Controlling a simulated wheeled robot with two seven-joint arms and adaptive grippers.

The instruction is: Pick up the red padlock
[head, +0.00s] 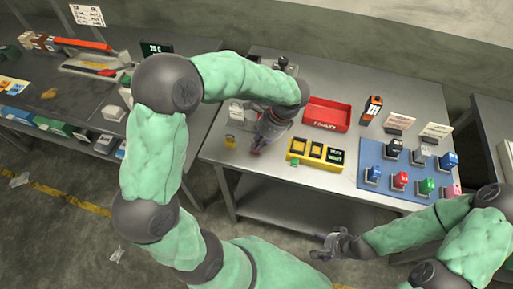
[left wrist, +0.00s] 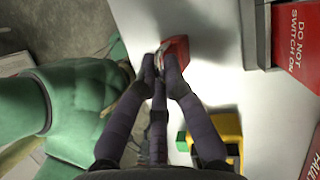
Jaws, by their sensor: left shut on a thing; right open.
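My left gripper (head: 258,147) is at the front left of the grey table, pointing down. In the left wrist view its fingers (left wrist: 160,72) are shut on a red padlock (left wrist: 178,52) near its metal shackle. The padlock's body sticks out beyond the fingertips, over the table top. The fingers hide part of the shackle, and I cannot tell whether the padlock touches the table. My right gripper (head: 326,246) is open and empty, in front of the table and apart from it.
A yellow box (head: 315,154) stands right of my left gripper, with a red tray (head: 327,115) behind it. A small yellow item (head: 230,141) lies at the left edge. Another table (head: 75,75) stands left.

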